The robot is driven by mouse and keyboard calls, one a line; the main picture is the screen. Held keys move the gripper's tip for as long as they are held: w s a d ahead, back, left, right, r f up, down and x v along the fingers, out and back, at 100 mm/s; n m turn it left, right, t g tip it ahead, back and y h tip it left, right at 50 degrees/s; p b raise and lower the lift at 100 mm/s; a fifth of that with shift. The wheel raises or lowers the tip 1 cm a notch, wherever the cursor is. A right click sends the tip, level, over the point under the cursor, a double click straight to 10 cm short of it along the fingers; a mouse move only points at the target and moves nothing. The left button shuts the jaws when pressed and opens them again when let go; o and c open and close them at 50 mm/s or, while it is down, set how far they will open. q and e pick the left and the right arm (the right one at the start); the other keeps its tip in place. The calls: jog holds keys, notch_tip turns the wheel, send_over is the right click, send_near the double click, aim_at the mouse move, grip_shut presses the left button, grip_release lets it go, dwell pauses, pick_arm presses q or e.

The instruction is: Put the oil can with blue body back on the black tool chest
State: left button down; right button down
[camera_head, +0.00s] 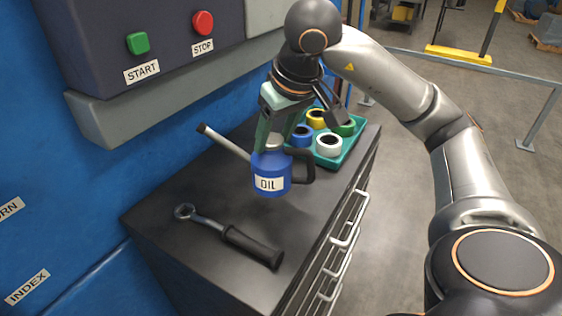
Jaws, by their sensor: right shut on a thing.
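The oil can (271,171) has a blue body with an OIL label, a grey spout pointing to the upper left and a black handle on its right. My right gripper (272,135) comes down from above and is shut on the can's top. The can is upright over the top of the black tool chest (180,245). I cannot tell for sure whether its base touches the chest top. My left gripper is not in view.
A black-handled wrench (228,236) lies on the chest top in front of the can. Behind the can, a teal tray (327,163) holds several coloured tape rolls. A grey control panel (165,45) overhangs at the left.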

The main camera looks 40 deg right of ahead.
aim_at(281, 155)
jog(key=shift+w+d+f, duration=0.15)
jog(key=shift+d+f, duration=0.35)
jog(key=shift+f, duration=0.05)
jog(key=shift+w+d+f, duration=0.15)
jog(key=shift+d+f, duration=0.3)
jog(key=shift+f, duration=0.1)
jog(key=shift+w+d+f+b, duration=0.1)
jog(key=shift+d+f+b, duration=0.1)
jog(key=shift+f, duration=0.7)
jog(key=shift+w+d+f+b, duration=0.1)
jog(key=shift+f+b, duration=0.1)
jog(key=shift+f, duration=0.7)
jog(key=shift+f, duration=0.2)
jog(key=shift+c, duration=1)
grip_release()
jog(key=shift+s+a, duration=0.1)
jog(key=shift+r, duration=0.1)
